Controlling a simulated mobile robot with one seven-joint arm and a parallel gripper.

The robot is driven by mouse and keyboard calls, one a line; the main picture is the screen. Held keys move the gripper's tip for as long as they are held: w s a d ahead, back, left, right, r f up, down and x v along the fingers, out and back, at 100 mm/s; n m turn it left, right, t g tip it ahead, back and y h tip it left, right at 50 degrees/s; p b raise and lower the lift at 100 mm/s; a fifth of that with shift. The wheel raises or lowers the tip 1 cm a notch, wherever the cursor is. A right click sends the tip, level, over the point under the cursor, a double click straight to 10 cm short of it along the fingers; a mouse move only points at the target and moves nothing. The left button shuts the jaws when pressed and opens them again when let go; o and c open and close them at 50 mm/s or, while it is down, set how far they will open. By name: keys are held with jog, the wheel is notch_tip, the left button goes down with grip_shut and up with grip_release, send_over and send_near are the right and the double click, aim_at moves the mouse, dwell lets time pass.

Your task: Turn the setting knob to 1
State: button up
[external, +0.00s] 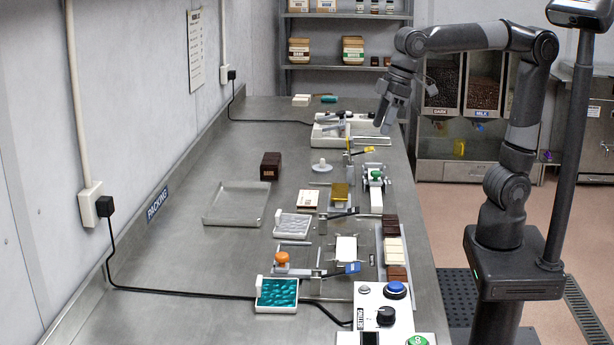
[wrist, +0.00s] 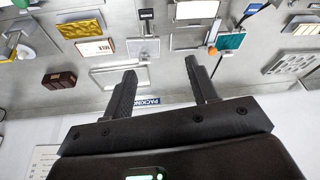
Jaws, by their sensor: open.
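The setting knob (external: 385,316) is a black round knob on a white control box (external: 371,300) at the near end of the bench in the external view. A pale pointer line shows on the knob, but the number it points at is too small to read. My gripper (external: 384,122) is high over the far part of the bench, well away from the knob. In the wrist view my gripper (wrist: 162,88) is open with nothing between its fingers. The knob is not recognisable in the wrist view.
A blue button (external: 396,290) and a green button (external: 417,341) sit by the knob. An orange-knobbed fixture (external: 282,259), a teal mould (external: 277,293) and chocolate bars (external: 396,252) stand close by. A dark box (external: 270,166) and an empty tray (external: 236,203) lie farther left.

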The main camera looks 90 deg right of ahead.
jog(key=w+a+r+n+g, duration=0.1)
jog(key=w+a, duration=0.2)
jog(key=a, duration=0.4)
jog(key=w+a+n, duration=0.1)
jog(key=w+a, duration=0.2)
jog(key=a, duration=0.4)
jog(key=n+g, duration=0.2)
jog(key=g, duration=0.1)
send_over(386, 311)
notch_tip(386, 311, down, 12)
notch_tip(386, 311, down, 10)
jog(key=shift+f, duration=0.1)
jog(key=shift+c, duration=0.2)
jog(key=c, duration=0.9)
